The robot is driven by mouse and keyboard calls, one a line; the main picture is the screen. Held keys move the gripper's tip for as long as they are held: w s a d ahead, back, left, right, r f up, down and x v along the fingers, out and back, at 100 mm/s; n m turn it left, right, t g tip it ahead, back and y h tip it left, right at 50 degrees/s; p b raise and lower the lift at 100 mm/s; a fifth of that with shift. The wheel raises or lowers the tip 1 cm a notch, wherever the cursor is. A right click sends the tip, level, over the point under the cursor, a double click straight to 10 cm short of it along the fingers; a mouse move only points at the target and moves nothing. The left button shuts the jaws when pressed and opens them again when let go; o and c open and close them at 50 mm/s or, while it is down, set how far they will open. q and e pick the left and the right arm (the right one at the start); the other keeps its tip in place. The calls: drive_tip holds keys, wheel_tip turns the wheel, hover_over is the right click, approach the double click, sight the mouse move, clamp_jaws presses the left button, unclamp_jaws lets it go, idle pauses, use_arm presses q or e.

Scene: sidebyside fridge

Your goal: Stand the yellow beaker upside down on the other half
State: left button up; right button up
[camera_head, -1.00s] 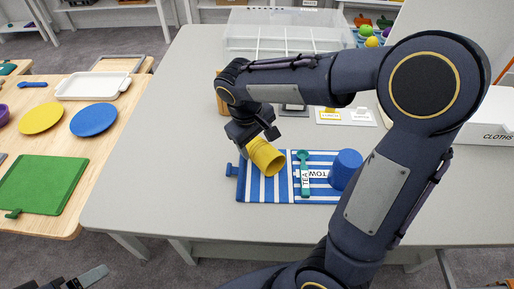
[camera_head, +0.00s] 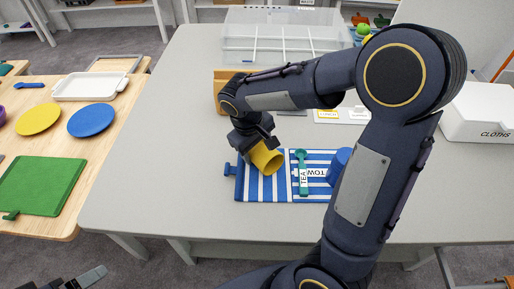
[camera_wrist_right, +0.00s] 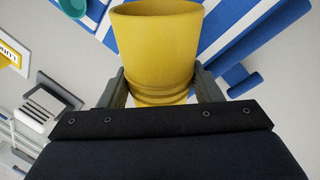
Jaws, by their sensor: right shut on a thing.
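My right gripper (camera_head: 258,142) is shut on the yellow beaker (camera_head: 266,160) and holds it tilted over the left half of the blue-and-white striped tea towel (camera_head: 246,190). The right wrist view shows the beaker (camera_wrist_right: 158,45) between the two fingers (camera_wrist_right: 160,88). I cannot tell whether the beaker touches the towel. A blue beaker (camera_head: 340,162) stands on the towel's right half, partly hidden by my right arm. A green spoon (camera_head: 302,168) lies near the towel's middle. A bit of my left gripper (camera_head: 90,277) shows at the bottom left; its jaws are unclear.
A clear compartment box (camera_head: 275,35) stands at the back of the grey table. A white box marked CLOTHS (camera_head: 480,115) is at the right. A tan block (camera_head: 222,88) stands behind my right gripper. The table's left part is clear.

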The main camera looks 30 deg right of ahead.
drive_tip(key=shift+r, duration=0.45)
drive_tip(key=shift+d+v, duration=0.25)
drive_tip(key=shift+v, duration=0.9)
drive_tip(key=s+r, duration=0.1)
drive_tip(key=r, duration=0.1)
drive_tip(key=s+a+r, duration=0.2)
drive_tip(key=s+r, duration=0.1)
drive_tip(key=shift+r, duration=0.35)
drive_tip(key=s+a+r, duration=0.3)
drive_tip(key=s+r, duration=0.1)
drive_tip(key=s, duration=0.4)
drive_tip(key=shift+s+a, duration=0.3)
drive_tip(key=shift+s, duration=0.1)
drive_tip(key=shift+r, duration=0.1)
drive_tip(key=o, duration=0.4)
drive_tip(key=c, duration=0.7)
drive_tip(key=shift+c, duration=0.4)
